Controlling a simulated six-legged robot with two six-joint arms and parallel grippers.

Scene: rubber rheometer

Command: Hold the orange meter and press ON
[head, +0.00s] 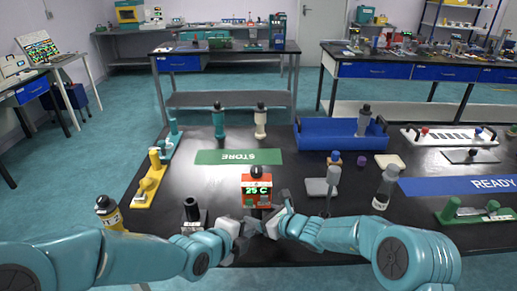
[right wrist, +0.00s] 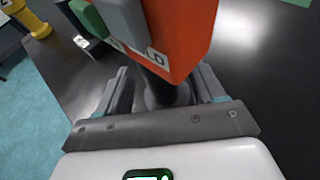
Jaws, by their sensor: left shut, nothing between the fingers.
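The orange meter (head: 257,193) is upright at the front middle of the black table, its screen reading 25 C. It has a black knob on top and a green and a grey button below the screen. In the right wrist view, the meter's orange body (right wrist: 178,30) shows close up with part of a HOLD label. My right gripper (head: 270,217) is shut on the meter's dark lower stem (right wrist: 160,92). My left gripper (head: 243,226) is shut and empty, just left of and below the meter's front. The grippers hide the meter's lower end in the head view.
A black-topped holder (head: 193,214) stands left of the meter, and a grey stand (head: 320,187) and a clear bottle (head: 385,188) stand to its right. A green STORE mat (head: 238,157) lies behind. A blue tray (head: 338,137) is further back right.

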